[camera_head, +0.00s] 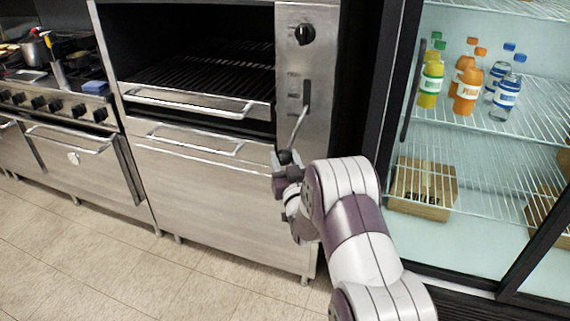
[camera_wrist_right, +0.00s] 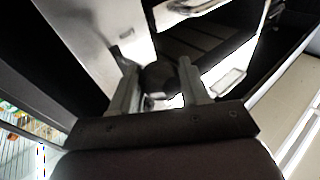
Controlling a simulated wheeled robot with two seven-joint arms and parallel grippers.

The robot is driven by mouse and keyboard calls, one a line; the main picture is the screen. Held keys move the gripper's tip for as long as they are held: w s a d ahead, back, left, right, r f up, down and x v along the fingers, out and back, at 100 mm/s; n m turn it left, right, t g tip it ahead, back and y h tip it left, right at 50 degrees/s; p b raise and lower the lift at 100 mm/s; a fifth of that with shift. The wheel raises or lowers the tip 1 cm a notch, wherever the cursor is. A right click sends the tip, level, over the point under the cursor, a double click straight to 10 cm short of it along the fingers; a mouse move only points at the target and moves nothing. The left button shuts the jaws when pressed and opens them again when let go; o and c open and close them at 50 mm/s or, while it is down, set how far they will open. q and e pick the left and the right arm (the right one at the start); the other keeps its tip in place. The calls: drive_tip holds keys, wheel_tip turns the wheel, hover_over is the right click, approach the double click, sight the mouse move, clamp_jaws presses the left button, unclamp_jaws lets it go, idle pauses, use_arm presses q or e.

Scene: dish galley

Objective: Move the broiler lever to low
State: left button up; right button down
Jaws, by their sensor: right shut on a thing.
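The broiler lever (camera_head: 299,125) is a thin metal rod coming out of a dark slot in the broiler's right-hand front panel. It slants down and to the left, and its dark knob (camera_head: 285,156) is at the lower end. My right gripper (camera_head: 284,162) is at that knob, in front of the panel. In the right wrist view the round dark knob (camera_wrist_right: 158,79) sits between the two fingers of the right gripper (camera_wrist_right: 157,82), which is shut on it. My left gripper is in neither view.
The broiler (camera_head: 205,180) has an open grill rack (camera_head: 215,75) and a handle bar to the left. A range with knobs (camera_head: 50,105) stands further left. A glass-door fridge (camera_head: 480,140) with bottles and a box is at the right. The tiled floor (camera_head: 120,270) is clear.

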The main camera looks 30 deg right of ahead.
drive_tip(key=c, duration=0.8)
unclamp_jaws()
drive_tip(key=shift+f, duration=0.1)
drive_tip(key=shift+c, duration=0.2)
drive_tip(key=shift+o, duration=1.3)
drive_tip(key=shift+w, duration=0.2)
drive_tip(key=shift+w+f, duration=0.1)
drive_tip(key=v, duration=1.2)
drive_tip(key=shift+s, duration=0.4)
